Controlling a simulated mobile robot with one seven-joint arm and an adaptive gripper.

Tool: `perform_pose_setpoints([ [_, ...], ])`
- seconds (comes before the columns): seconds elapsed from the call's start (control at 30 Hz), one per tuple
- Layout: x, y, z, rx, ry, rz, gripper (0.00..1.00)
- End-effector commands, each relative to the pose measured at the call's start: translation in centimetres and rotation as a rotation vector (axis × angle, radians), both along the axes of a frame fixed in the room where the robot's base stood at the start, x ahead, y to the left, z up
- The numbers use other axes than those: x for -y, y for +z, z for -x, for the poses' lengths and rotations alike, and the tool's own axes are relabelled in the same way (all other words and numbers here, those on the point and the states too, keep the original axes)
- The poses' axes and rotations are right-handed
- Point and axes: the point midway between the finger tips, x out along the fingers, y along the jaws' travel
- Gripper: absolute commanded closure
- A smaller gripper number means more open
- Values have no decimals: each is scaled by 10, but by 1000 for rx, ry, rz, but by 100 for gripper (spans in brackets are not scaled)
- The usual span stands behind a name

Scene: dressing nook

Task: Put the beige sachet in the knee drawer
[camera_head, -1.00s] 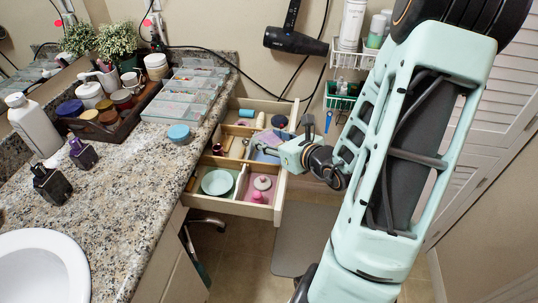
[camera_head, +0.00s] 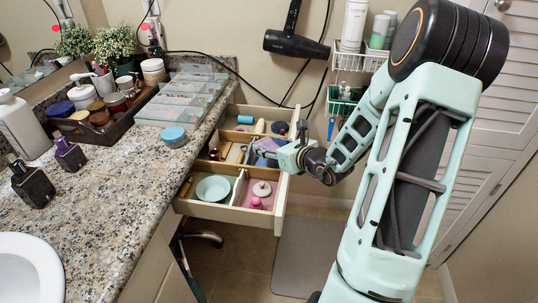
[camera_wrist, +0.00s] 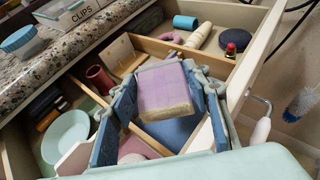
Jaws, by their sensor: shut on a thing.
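The sachet (camera_wrist: 165,92) shows in the wrist view as a flat rectangle with a lilac face and a beige near edge. My gripper (camera_wrist: 168,105) is shut on it, with a blue finger on each side. The knee drawer (camera_head: 232,213) stands open beside the counter, divided into compartments. The gripper (camera_head: 272,153) holds the sachet over the drawer's right part, above a compartment with a blue floor. I cannot tell whether the sachet touches anything below. The gripper partly hides the compartments under it.
The drawer holds a mint dish (camera_head: 213,188), a pink item (camera_head: 256,203), a blue cylinder (camera_head: 245,119) and a dark red-topped item (camera_wrist: 235,41). Wooden dividers separate them. The granite counter (camera_head: 110,190) is at left. A hair dryer (camera_head: 295,43) hangs on the wall behind.

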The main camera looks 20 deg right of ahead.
Motion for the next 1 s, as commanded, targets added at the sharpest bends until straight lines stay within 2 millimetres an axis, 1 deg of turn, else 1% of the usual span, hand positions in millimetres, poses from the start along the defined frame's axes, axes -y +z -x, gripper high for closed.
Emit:
perform_pose_setpoints([
  [0.03, 0, -13, 0, 0, -2, -1, 71],
  [0.1, 1, -19, 0, 0, -2, -2, 71],
  [0.4, 0, -18, 0, 1, -1, -1, 71],
  [0.8, 0, -31, 0, 0, 0, 0, 71],
  [0.9, 0, -31, 1, -1, -2, -1, 71],
  [0.93, 0, -31, 1, -2, -2, -1, 55],
  [1.0, 0, -32, 1, -3, -2, -2, 47],
])
